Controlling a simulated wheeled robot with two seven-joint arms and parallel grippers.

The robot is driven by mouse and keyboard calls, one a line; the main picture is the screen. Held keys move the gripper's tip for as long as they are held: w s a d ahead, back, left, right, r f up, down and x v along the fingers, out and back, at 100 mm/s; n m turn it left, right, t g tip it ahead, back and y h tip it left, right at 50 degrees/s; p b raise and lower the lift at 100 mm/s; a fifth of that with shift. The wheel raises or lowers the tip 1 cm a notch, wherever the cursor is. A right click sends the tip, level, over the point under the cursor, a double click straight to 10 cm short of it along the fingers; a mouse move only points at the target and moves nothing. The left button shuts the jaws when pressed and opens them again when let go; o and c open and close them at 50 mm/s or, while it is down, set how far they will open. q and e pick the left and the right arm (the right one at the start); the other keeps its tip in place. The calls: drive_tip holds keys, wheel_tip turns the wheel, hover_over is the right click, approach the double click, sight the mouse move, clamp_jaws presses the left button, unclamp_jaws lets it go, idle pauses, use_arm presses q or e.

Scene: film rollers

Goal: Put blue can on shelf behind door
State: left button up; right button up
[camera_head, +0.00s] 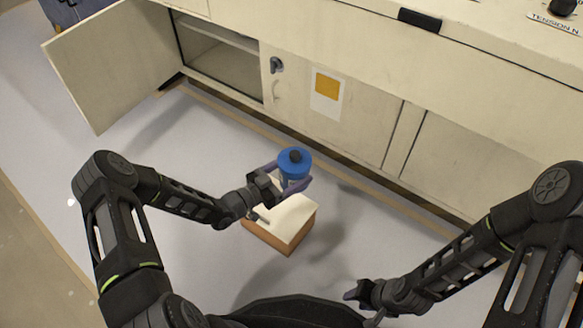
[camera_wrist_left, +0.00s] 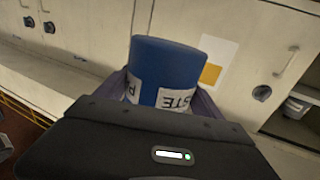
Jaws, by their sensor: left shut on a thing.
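In the left wrist view the blue can (camera_wrist_left: 166,72) shows a white label with dark letters between the fingers. The shelf (camera_head: 220,42) is inside an open cabinet at the upper left. Its door (camera_head: 113,65) is swung wide open to the left. My right gripper (camera_head: 358,293) is low at the bottom right, away from the can; its finger opening is unclear.
A box with a pale top and orange-brown sides (camera_head: 289,226) stands on the floor below the can. Pale floor between box and open cabinet is clear.

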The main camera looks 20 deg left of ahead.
use_arm(q)
drive_tip(key=shift+n+t+y, duration=0.4)
drive_tip(key=shift+t+y, duration=0.1)
drive_tip(key=shift+y, duration=0.2)
drive_tip(key=w+a+r, duration=0.1)
drive_tip(key=r, duration=0.4)
drive_tip(key=w+a+r, duration=0.1)
drive_tip(key=r, duration=0.2)
drive_tip(key=shift+w+a+r, duration=0.3)
drive_tip(key=shift+w+r, duration=0.05)
wheel_tip(320, 180, up, 8)
drive_tip(key=a+n+y, duration=0.1)
drive_tip(key=y, duration=0.1)
wheel_tip(320, 180, up, 12)
drive_tip(key=n+t+y, duration=0.2)
drive_tip(key=n+y, duration=0.1)
hover_over(287, 151)
drive_tip(key=a+v, duration=0.1)
drive_tip(key=v, duration=0.3)
drive_tip(key=shift+w+d+r, duration=0.15)
drive_tip(key=shift+w+d, duration=0.1)
drive_tip(key=shift+a, duration=0.1)
